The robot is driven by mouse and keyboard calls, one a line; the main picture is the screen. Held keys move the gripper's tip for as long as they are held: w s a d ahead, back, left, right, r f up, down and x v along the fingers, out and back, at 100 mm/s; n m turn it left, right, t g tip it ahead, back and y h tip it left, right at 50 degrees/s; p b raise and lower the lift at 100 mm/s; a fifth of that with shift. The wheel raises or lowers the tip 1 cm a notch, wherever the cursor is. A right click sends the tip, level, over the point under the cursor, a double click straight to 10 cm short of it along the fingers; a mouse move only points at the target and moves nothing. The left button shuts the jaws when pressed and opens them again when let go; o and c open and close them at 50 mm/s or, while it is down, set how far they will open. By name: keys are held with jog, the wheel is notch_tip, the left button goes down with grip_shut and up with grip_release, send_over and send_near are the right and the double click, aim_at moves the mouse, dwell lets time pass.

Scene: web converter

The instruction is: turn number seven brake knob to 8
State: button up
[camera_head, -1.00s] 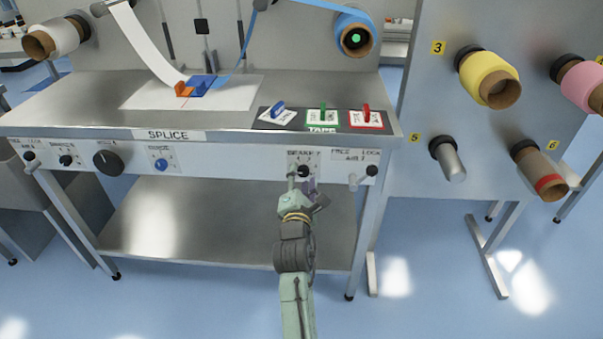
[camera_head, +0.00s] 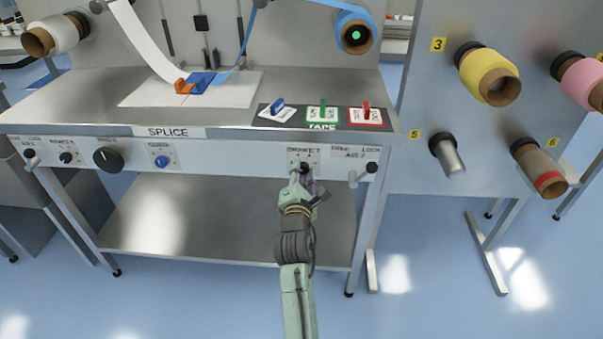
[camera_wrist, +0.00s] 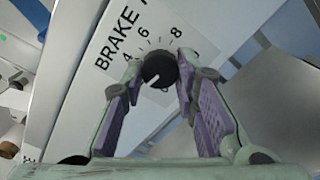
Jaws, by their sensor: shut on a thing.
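The number seven brake knob (camera_wrist: 159,69) is a round black knob with a white pointer mark, on a white panel labelled BRAKE. Numbers including 4, 6 and 8 ring it; in the wrist view the mark lies on its lower left, away from the 8. In the head view the knob (camera_head: 304,168) is on the bench's front panel, partly hidden by my gripper (camera_head: 303,182). In the wrist view my gripper (camera_wrist: 162,72) has its purple-padded fingers on either side of the knob, shut on it.
A lever-like handle (camera_head: 360,177) and another black knob (camera_head: 372,168) are close on the right of the panel. More knobs, including a large black one (camera_head: 108,160), are on the left. The bench top (camera_head: 85,95) overhangs above. A roll rack (camera_head: 425,110) stands at right.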

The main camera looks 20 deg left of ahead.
grip_shut()
